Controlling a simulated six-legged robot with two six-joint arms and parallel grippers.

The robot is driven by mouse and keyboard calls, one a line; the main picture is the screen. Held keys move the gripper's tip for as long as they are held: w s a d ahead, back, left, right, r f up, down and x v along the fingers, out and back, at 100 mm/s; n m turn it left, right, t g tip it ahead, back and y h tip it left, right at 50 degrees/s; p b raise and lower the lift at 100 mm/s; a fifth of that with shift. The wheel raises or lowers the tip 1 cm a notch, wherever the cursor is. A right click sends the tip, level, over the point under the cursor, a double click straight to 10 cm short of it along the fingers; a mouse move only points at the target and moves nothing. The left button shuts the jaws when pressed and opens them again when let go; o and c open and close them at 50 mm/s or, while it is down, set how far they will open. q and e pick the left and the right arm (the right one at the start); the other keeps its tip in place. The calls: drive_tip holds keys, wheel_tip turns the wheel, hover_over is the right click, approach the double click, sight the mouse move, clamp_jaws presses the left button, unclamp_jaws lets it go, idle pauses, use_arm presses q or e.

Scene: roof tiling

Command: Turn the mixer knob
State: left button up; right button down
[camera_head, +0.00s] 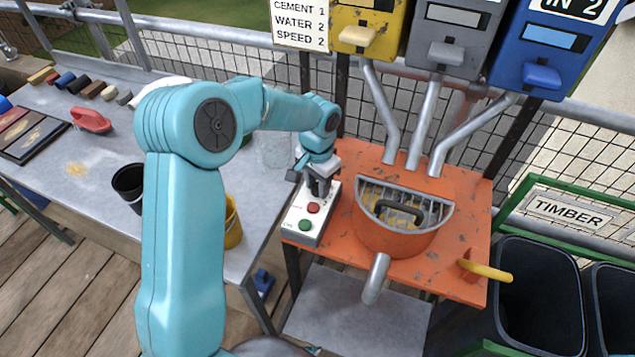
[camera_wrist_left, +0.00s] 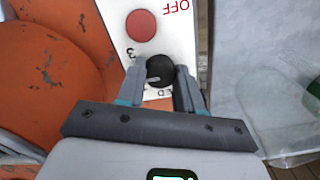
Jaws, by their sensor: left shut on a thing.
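The mixer knob (camera_wrist_left: 159,70) is a round black dial with a pale pointer line, set on a white control panel (camera_wrist_left: 118,16) with the digit 3 printed beside it. My left gripper (camera_wrist_left: 160,84) is shut on the knob, with one finger on either side of it. In the head view the left gripper (camera_head: 318,180) reaches down onto the top end of the control box (camera_head: 303,222) and hides the knob. The box carries a red button (camera_head: 313,207) and a green button (camera_head: 305,225). My right gripper is not in view.
The orange mixer (camera_head: 400,235) with a grated drum stands right of the box on an orange table (camera_head: 465,205). Yellow, grey and blue dispensers (camera_head: 455,35) hang above. A sign (camera_head: 300,22) reads cement 1, water 2, speed 2. A grey workbench (camera_head: 60,165) lies left.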

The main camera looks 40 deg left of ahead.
use_arm(q)
drive_tip(key=shift+w, duration=0.1)
drive_tip(key=o, duration=1)
drive_tip(key=shift+o, duration=0.2)
wheel_tip(320, 180, up, 16)
drive_tip(key=shift+r, duration=0.2)
